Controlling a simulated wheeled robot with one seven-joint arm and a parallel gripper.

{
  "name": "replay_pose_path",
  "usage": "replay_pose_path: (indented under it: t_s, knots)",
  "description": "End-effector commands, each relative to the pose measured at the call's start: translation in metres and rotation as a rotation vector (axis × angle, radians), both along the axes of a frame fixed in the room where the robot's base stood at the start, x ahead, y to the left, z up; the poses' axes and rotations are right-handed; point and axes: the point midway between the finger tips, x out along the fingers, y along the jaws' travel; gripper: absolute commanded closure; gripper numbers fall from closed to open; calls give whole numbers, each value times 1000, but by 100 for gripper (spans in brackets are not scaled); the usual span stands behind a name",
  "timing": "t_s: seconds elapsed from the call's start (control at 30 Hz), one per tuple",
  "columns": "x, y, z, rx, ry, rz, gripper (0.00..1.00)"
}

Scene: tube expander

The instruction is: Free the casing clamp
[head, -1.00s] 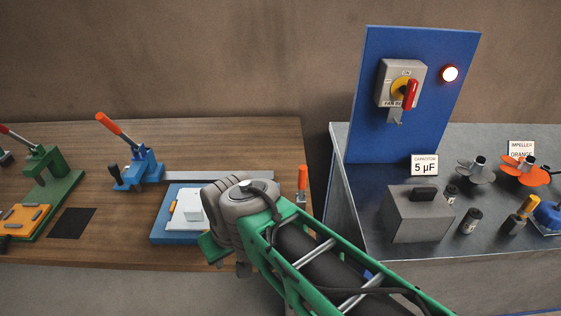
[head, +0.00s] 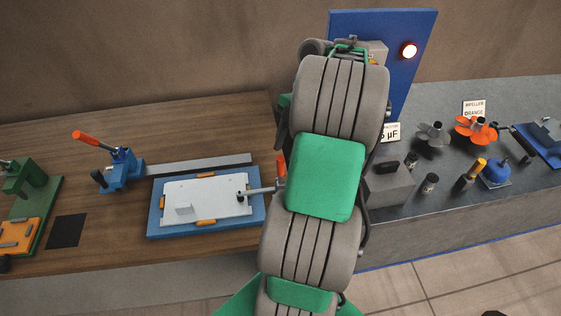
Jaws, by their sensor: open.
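A white casing plate (head: 207,196) lies in a blue fixture (head: 155,222) on the wooden bench. A clamp arm (head: 262,190) reaches over the plate's right end, and its dark tip (head: 241,196) appears to rest on the plate. The clamp's orange handle (head: 281,167) stands upright; its base is hidden behind my arm. My gripper (head: 347,50) is at the far end of my raised arm, in front of the blue panel (head: 411,28), well above and beyond the clamp. It is open and appears empty; its fingers are small and partly hidden.
A blue lever tool (head: 122,170) with an orange handle and a long grey bar (head: 200,165) stand behind the fixture. A green press (head: 30,195) is at left. The metal bench (head: 420,225) holds a grey box (head: 388,187), impellers and capacitors. The panel has a lit lamp (head: 409,50).

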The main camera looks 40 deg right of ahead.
Motion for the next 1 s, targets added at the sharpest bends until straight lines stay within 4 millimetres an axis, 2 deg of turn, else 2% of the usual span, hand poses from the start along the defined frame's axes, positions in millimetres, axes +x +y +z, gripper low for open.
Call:
replay_pose_path:
  t_s: [0.03, 0.1, 0.3, 0.6, 1.0]
  knots:
    - [0, 5, -15, 0, 1, 0, 59]
    - [0, 11, -28, 1, 1, -1, 59]
    - [1, 22, -53, -1, 1, -4, 59]
    - [0, 24, -57, -2, 1, -5, 59]
    - [0, 24, -56, -2, 1, -5, 90]
